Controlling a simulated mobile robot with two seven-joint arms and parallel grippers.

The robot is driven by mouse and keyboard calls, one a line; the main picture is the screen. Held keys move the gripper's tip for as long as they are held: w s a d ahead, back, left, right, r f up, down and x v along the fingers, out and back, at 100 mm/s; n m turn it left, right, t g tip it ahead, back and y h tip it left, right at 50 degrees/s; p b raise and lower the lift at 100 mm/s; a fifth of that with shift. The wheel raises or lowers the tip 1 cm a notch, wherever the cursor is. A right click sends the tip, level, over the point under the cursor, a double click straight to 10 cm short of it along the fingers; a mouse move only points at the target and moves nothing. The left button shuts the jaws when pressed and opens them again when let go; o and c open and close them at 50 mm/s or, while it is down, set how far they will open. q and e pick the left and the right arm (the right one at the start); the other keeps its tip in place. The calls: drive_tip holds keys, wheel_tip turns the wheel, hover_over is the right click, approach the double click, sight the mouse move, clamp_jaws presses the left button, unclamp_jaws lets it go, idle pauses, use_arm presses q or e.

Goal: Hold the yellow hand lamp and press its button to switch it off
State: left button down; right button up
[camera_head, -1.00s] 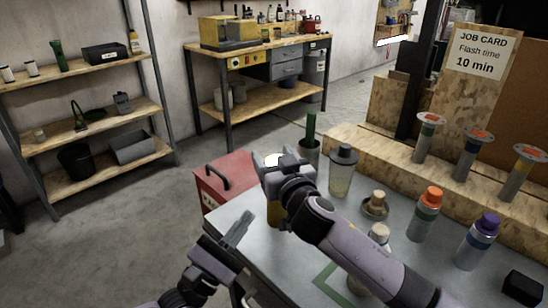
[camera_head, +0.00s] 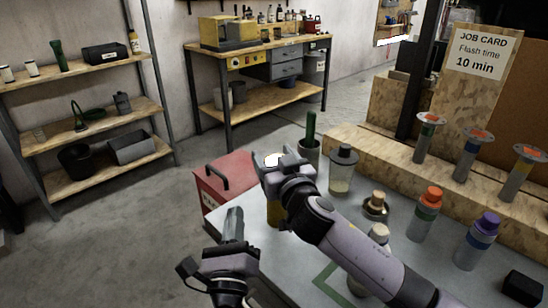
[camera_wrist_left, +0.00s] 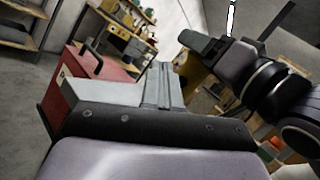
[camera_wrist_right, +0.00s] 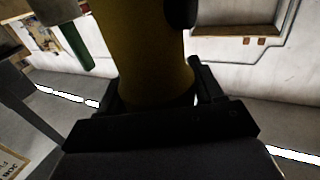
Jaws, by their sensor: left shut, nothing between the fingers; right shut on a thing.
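The yellow hand lamp (camera_wrist_right: 150,50) fills the upper middle of the right wrist view, upright between the fingers of my right gripper (camera_wrist_right: 150,95). In the head view only a little of the lamp's yellow body (camera_head: 273,213) shows below my right gripper (camera_head: 280,160), with a bright white spot at its top. In the left wrist view part of the yellow lamp (camera_wrist_left: 196,72) shows behind the right gripper. My left gripper (camera_head: 234,222) is shut and empty, pointing up, to the left of the lamp and apart from it. I cannot make out the lamp's button.
A red toolbox (camera_head: 225,180) stands behind the left gripper. Open floor lies to the left.

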sight(275, 212)
use_arm(q)
drive_tip(key=shift+w+d, duration=1.95)
drive_tip(key=shift+w, duration=0.1)
idle(0.5)
drive_tip(key=shift+w+d, duration=0.3)
drive_tip(key=shift+w, duration=0.05)
drive_tip(key=shift+w+d, duration=0.3)
drive_tip(key=shift+w, duration=0.25)
idle(1.1)
drive_tip(key=shift+a, duration=0.1)
drive_tip(key=shift+s+a+r, duration=0.35)
drive_tip(key=shift+s+a, duration=0.3)
drive_tip(key=shift+a, duration=0.1)
